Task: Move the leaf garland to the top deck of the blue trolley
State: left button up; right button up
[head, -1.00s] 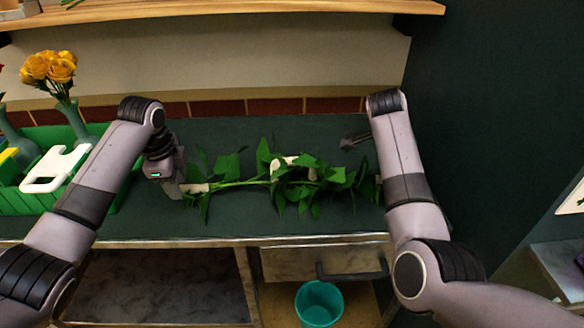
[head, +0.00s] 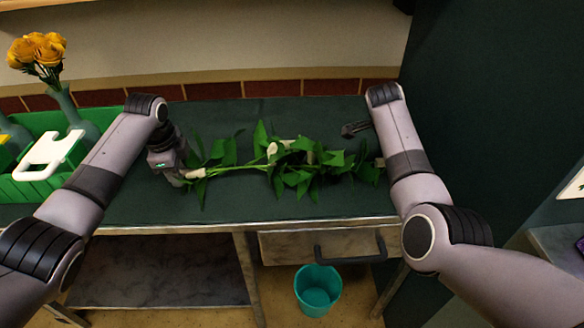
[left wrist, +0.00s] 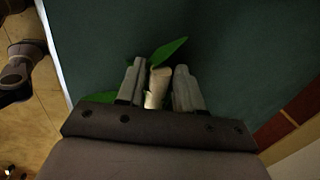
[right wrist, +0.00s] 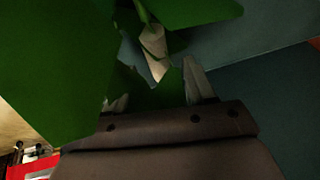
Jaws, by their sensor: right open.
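The leaf garland (head: 290,170), green leaves on a stem with cream end pieces, lies along the dark green worktop. My left gripper (head: 190,175) is at its left end. In the left wrist view, the cream end piece (left wrist: 158,88) sits snugly between the left fingers, which are closed on it. My right gripper is at the garland's right end, its fingers mostly behind the arm and leaves in the head view. In the right wrist view, the right gripper (right wrist: 155,92) is open around a cream end piece (right wrist: 155,52), with leaves covering much of the picture. I see no blue trolley.
A green crate (head: 100,120) with a vase of orange roses (head: 38,50) and a white-handled item (head: 48,157) stands at left. A drawer handle (head: 350,258) juts out in front, above a teal bin (head: 318,292). A dark wall closes the right.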

pick_arm(q)
jog(key=shift+w+f, duration=0.2)
jog(key=shift+f, duration=0.55)
pick_arm(e)
jog(key=shift+x, duration=0.85)
pick_arm(q)
grip_shut()
pick_arm(e)
jog(key=c, duration=0.7)
grip_shut()
jog(key=shift+r, duration=0.1)
